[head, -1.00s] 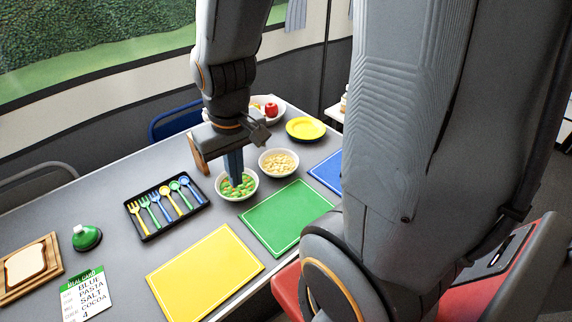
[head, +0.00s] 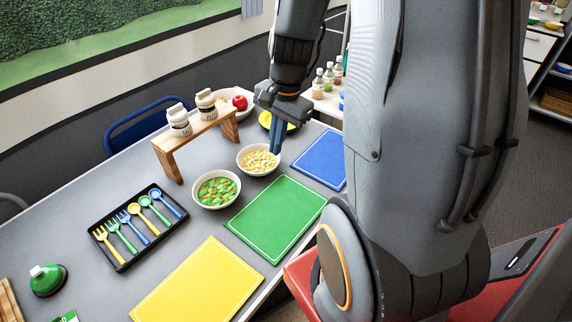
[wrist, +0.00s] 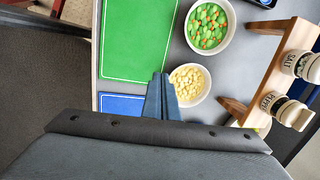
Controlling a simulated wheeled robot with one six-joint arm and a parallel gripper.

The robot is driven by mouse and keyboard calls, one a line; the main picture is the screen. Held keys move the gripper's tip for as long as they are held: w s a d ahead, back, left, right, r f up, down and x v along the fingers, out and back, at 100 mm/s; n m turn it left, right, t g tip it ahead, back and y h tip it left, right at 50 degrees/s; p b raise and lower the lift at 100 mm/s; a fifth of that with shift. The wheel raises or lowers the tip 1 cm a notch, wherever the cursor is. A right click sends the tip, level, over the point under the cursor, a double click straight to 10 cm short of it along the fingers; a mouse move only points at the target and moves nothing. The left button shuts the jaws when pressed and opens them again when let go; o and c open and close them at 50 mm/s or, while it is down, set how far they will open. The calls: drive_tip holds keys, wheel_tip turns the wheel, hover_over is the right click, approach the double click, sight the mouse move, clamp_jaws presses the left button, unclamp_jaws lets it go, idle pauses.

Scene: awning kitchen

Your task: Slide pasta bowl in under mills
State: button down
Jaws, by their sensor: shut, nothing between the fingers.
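The pasta bowl (head: 259,160), a white bowl of pale yellow pieces, sits on the grey table; it also shows in the wrist view (wrist: 189,85). The salt mill (head: 179,122) and pepper mill (head: 206,104) stand upright on a wooden stand (head: 199,131) with open space under its top. The stand is behind and left of the pasta bowl in the head view. My gripper (head: 276,152) is shut and empty, pointing down at the bowl's right edge. In the wrist view my fingertips (wrist: 161,76) are just left of the bowl; I cannot tell whether they touch it.
A white bowl of peas and carrots (head: 216,189) stands close to the pasta bowl. Green (head: 277,216), blue (head: 320,160) and yellow (head: 197,282) mats lie along the front. A cutlery tray (head: 137,226) is at left.

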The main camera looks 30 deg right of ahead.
drive_tip(key=w+d+f+m+t+y+b, duration=0.1)
drive_tip(key=w+d+f+m, duration=0.1)
drive_tip(key=d+f+m, duration=0.3)
drive_tip(key=w+d+f+m+b, duration=0.2)
drive_tip(key=d+m, duration=0.5)
drive_tip(key=m, duration=0.1)
drive_tip(key=x, duration=0.9)
drive_tip(key=shift+s+d+f, duration=0.15)
drive_tip(key=shift+f, duration=0.1)
drive_tip(key=shift+w+a+f+p, duration=0.25)
drive_tip(key=shift+w+a+p, duration=0.1)
drive_tip(key=shift+w+a, duration=1.1)
drive_tip(key=shift+a, duration=0.1)
